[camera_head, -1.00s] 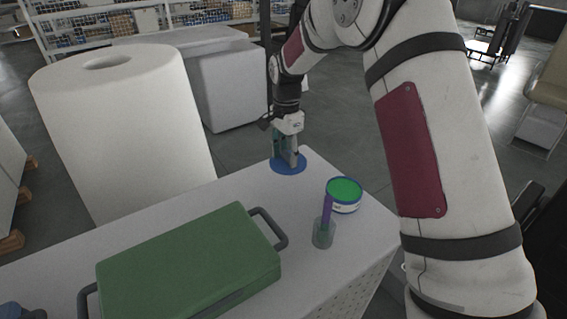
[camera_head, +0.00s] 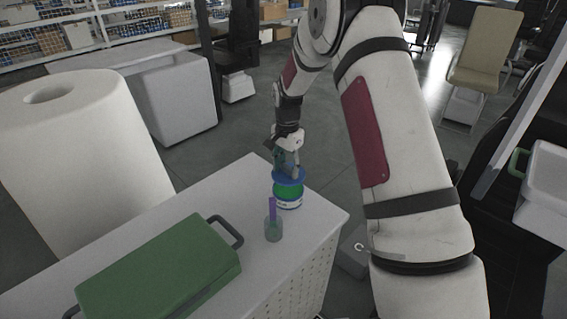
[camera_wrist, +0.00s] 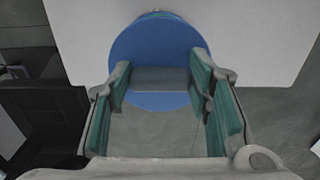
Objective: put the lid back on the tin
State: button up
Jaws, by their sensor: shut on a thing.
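The tin (camera_head: 289,204) stands upright on the white table, with its green top showing. My gripper (camera_head: 288,166) is above it, shut on the blue round lid (camera_head: 291,180). The lid also shows in the wrist view (camera_wrist: 150,55), with its grey grip bar (camera_wrist: 160,79) between the green finger pads. In the head view the lid overlaps the far part of the tin's top, and green shows below its near edge, so the lid looks apart from the rim. In the wrist view the lid hides nearly all of the tin.
A clear cup (camera_head: 273,229) with a purple object (camera_head: 272,208) in it stands just in front of the tin. A green case (camera_head: 160,270) with dark handles lies on the near left of the table (camera_head: 215,190). A big white roll (camera_head: 90,160) stands behind the left side.

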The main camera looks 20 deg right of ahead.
aim_at(287, 174)
jog(key=shift+f+b, duration=0.35)
jog(key=shift+f, duration=2.2)
jog(key=shift+f+b, duration=0.2)
jog(key=shift+b, duration=0.2)
dwell(0.7)
dwell(0.3)
jog(key=o, duration=1.7)
jog(key=shift+r, duration=3.55)
